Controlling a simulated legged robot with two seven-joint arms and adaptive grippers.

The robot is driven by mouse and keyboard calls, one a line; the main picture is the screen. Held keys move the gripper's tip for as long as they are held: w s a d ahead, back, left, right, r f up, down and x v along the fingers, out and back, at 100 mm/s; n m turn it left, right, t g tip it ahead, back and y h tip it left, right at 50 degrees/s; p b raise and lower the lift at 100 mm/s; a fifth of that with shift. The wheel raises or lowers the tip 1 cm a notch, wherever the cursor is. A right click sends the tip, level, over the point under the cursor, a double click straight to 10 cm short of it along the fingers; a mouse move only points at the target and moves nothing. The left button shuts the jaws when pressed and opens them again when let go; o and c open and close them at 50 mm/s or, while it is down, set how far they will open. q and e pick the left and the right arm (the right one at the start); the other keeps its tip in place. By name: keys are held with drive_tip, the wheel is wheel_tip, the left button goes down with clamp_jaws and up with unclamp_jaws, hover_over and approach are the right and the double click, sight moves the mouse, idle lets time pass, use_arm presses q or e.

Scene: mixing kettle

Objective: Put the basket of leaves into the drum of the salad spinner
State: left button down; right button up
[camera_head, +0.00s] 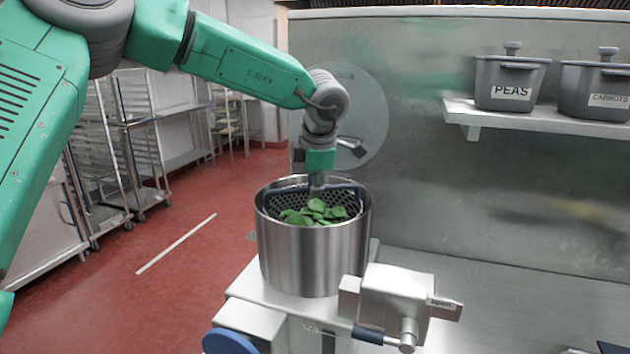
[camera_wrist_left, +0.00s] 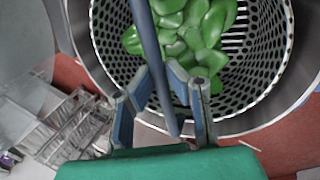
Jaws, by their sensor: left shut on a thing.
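The salad spinner's drum (camera_head: 312,258) is a tall steel cylinder standing on a steel base. The perforated basket (camera_head: 275,208) with green leaves (camera_head: 315,212) sits inside the drum's mouth, its rim near the drum's rim. In the left wrist view the basket (camera_wrist_left: 262,78) shows its holes and leaves (camera_wrist_left: 190,35), with the drum's rim (camera_wrist_left: 285,112) around it. My left gripper (camera_head: 317,190) comes down from above and is shut on the basket's blue-grey handle bar (camera_wrist_left: 150,50). Whether the basket rests on the drum's bottom is hidden. My right gripper is not in view.
A round clear lid (camera_head: 360,115) is raised behind the drum. A steel housing with a handle (camera_head: 395,300) stands in front right. Grey bins marked PEAS (camera_head: 510,82) and CARROTS (camera_head: 598,90) sit on a wall shelf (camera_head: 540,120). Rack trolleys stand at left.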

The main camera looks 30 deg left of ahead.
use_arm(q)
drive_tip(key=shift+f+b, duration=0.3)
drive_tip(key=shift+f, duration=1)
drive_tip(key=c, duration=1.1)
unclamp_jaws()
drive_tip(key=shift+o, duration=0.2)
drive_tip(key=p+v, duration=0.7)
